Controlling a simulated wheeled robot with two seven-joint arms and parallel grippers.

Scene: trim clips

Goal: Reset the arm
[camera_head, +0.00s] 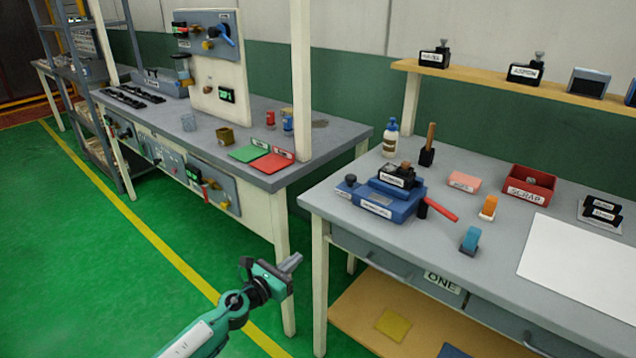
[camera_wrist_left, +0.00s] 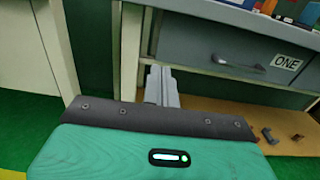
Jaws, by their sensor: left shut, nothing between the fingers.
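My left gripper (camera_head: 291,263) shows at the lower middle of the head view, at the end of my green arm, over the floor in front of the gap between the two benches. Its grey fingers are shut with nothing between them. It is apart from both benches. In the left wrist view the shut fingers (camera_wrist_left: 161,86) point toward the drawer front of the right bench (camera_wrist_left: 225,58). My right gripper is in neither view.
The right bench (camera_head: 500,245) holds a blue fixture (camera_head: 380,200) with a red handle, a red scrap bin (camera_head: 528,184) and a white sheet (camera_head: 580,265). The left bench (camera_head: 225,115) carries green and red mats. A lower wooden shelf (camera_head: 360,310) sits under the drawers. Green floor is clear at left.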

